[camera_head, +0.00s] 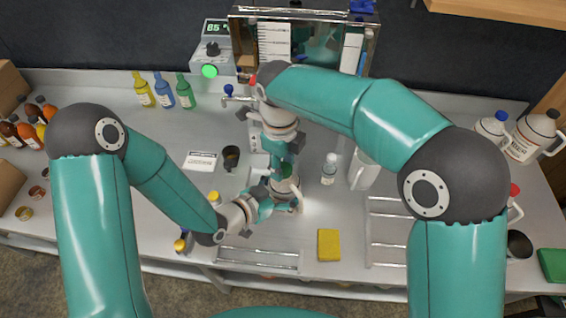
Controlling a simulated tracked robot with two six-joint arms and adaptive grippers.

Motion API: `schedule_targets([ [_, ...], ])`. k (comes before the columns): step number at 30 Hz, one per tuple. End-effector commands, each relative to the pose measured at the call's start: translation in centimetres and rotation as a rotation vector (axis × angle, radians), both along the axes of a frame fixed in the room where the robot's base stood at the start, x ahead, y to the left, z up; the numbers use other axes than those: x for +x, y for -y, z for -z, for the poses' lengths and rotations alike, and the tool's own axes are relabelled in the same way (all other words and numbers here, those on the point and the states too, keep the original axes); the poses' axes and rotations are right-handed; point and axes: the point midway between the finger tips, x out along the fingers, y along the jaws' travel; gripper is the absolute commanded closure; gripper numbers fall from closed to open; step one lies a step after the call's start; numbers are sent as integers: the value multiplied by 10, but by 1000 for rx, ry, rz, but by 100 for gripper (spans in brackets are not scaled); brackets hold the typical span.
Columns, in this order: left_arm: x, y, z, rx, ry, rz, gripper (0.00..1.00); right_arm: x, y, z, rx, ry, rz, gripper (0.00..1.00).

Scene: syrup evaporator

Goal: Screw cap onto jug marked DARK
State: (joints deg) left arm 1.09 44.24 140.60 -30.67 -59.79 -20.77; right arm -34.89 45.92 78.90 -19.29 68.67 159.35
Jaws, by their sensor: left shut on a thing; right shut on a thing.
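A pale jug (288,188) stands upright on the counter in the middle of the view, partly covered by both grippers. Its marking cannot be read from here. My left gripper (270,200) comes in low from the left and is shut on the jug's side. My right gripper (284,167) points down from above and is shut at the jug's top. The small green thing between its fingers looks like a cap, mostly hidden. Whether it touches the jug's neck cannot be told.
A clear bottle (329,170) and a white jug-like vessel (362,171) stand close on the right. A yellow sponge (329,244) lies in front, near metal racks (258,258). A dark cup (231,158) is to the left. The metal evaporator (304,42) stands behind.

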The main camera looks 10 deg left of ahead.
Motion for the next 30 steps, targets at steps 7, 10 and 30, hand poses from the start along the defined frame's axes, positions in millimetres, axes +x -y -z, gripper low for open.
schedule_targets([
  [7,-2,2,0,1,1,7,100,2,-1,-2,5,9,-2,48],
  [10,-1,1,-1,1,2,6,100,2,0,-1,3,7,-3,36],
  [30,0,0,-1,-1,4,2,100,1,-2,-42,2,5,-4,36],
])
